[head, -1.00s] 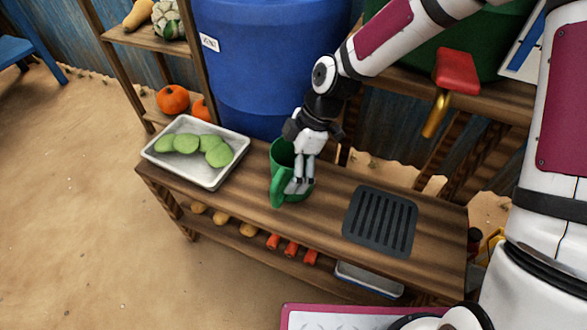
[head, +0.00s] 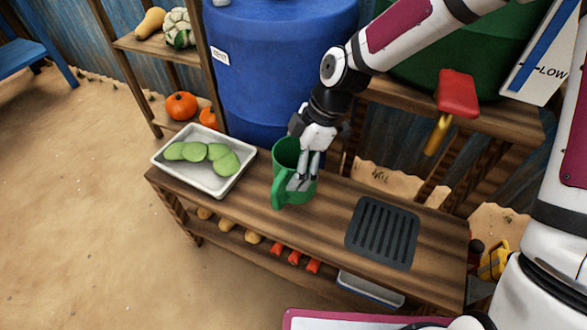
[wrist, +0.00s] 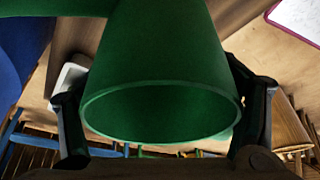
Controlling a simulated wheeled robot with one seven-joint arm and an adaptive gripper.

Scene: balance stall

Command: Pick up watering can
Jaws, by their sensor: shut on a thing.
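The green watering can (head: 284,160) is upright at the middle of the wooden bench. Its handle or spout side faces the front. I cannot tell whether its base touches the bench top. My gripper (head: 302,184) comes down from above and is shut on the can near its right side. In the wrist view the can (wrist: 165,60) fills the middle, its open rim facing the camera, with a finger of my gripper (wrist: 160,125) on each side.
A white tray (head: 158,161) with green slices lies left on the bench (head: 330,215). A dark slatted mat (head: 382,232) lies to the right. A blue barrel (head: 265,70) stands behind, and a red-handled tap (head: 458,92) juts out at upper right. Bench between can and mat is clear.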

